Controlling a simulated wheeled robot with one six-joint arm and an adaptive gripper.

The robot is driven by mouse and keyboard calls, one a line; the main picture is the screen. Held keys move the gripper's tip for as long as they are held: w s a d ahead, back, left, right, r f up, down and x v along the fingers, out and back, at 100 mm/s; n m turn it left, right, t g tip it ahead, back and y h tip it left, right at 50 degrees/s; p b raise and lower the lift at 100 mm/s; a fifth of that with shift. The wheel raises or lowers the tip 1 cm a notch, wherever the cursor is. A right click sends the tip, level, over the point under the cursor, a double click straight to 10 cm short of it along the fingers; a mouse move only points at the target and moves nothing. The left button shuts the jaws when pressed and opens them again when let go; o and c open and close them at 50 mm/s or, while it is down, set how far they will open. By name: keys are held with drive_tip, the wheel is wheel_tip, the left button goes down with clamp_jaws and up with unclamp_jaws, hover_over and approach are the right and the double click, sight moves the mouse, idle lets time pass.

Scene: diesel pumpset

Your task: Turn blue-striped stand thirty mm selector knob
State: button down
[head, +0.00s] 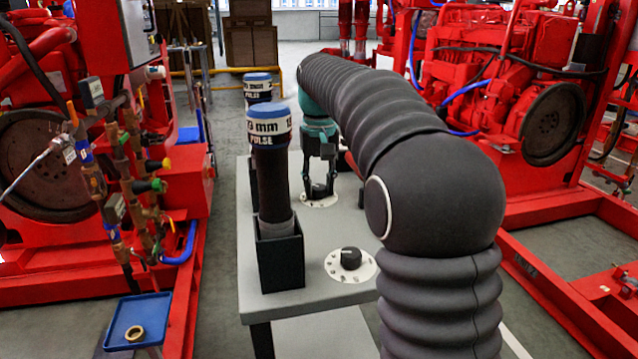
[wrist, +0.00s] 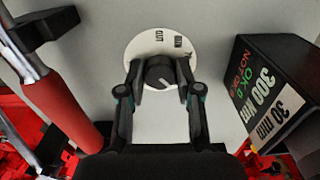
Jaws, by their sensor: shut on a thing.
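A black selector knob (wrist: 159,71) sits on a round white dial (wrist: 147,44) with dark marks, seen in the wrist view. My gripper (wrist: 161,80) is shut on this knob, one finger at each side. In the head view my gripper (head: 319,190) reaches down to the far dial (head: 322,201) on the grey table; the knob there is hidden by the fingers. A dark block (wrist: 268,88) lettered "30 mm" stands right of the dial in the wrist view. No blue stripe shows on it there.
A second black knob (head: 350,258) on a white dial is at the table's near end. Two dark cylinders with blue-and-white tops, near (head: 270,150) and far (head: 258,88), stand at the table's left. A red cylinder (wrist: 62,108) is left of my gripper. Red engines flank the table.

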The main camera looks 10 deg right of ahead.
sight(319, 187)
drive_tip(key=n, duration=0.6)
drive_tip(key=shift+n, duration=0.3)
drive_tip(key=n, duration=0.6)
drive_tip(key=shift+w, duration=0.1)
drive_tip(key=shift+n, duration=0.4)
drive_tip(key=c, duration=0.8)
unclamp_jaws()
wheel_tip(319, 187, up, 12)
